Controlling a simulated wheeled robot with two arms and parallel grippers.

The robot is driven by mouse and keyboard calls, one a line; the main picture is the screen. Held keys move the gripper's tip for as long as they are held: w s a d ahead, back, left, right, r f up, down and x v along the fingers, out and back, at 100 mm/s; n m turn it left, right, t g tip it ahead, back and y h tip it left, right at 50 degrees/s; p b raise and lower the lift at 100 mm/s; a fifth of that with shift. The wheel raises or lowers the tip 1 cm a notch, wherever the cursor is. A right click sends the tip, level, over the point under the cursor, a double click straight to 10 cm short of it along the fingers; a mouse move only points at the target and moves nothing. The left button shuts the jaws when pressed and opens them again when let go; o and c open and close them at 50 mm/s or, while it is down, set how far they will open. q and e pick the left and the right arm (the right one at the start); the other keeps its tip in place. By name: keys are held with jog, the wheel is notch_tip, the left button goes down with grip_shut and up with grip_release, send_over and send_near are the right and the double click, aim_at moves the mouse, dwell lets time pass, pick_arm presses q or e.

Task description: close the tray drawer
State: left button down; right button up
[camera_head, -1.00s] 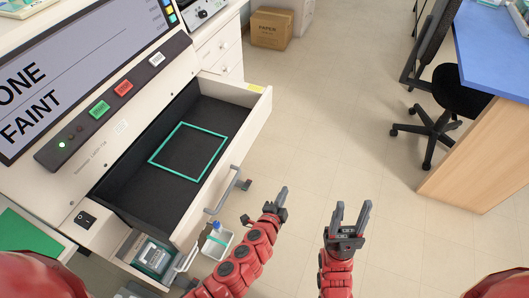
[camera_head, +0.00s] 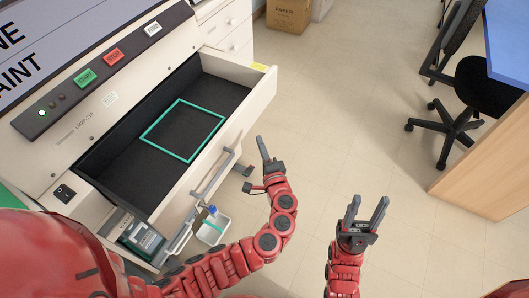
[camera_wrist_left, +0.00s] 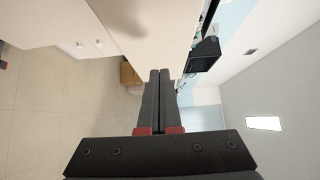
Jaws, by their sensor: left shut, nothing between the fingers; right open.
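The tray drawer (camera_head: 206,162) of the white machine is pulled far open in the head view. Its dark floor shows a green square outline (camera_head: 182,130) and no other object. A grey bar handle (camera_head: 217,174) is on its front. My left gripper (camera_head: 262,148) is shut and empty, in front of the drawer front and to the right of the handle, apparently apart from it. Its shut fingers also show in the left wrist view (camera_wrist_left: 158,90). My right gripper (camera_head: 366,212) is open and empty over the floor, well right of the drawer.
A smaller open compartment (camera_head: 142,238) and a white bin (camera_head: 214,228) with a bottle are below. A black chair (camera_head: 466,105) and desk stand right. The floor between is clear.

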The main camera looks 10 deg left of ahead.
aim_at(195, 118)
pick_arm(q)
jog(key=w+a+p, duration=0.1)
jog(key=w+a, duration=0.3)
jog(key=shift+w+a, duration=0.2)
jog(key=shift+a, duration=0.4)
jog(key=w+a+b, duration=0.2)
jog(key=a, duration=0.4)
jog(key=w+a+b, duration=0.2)
jog(key=a, duration=0.4)
jog(key=w+a+b, duration=0.2)
jog(key=w+a, duration=0.1)
jog(key=a, duration=0.4)
jog(key=shift+a+f, duration=0.1)
jog(key=shift+a+b, duration=0.25)
jog(key=shift+b, duration=0.1)
jog(key=shift+a+r, duration=0.15)
jog(key=shift+r, duration=0.1)
jog(key=shift+a, duration=0.1)
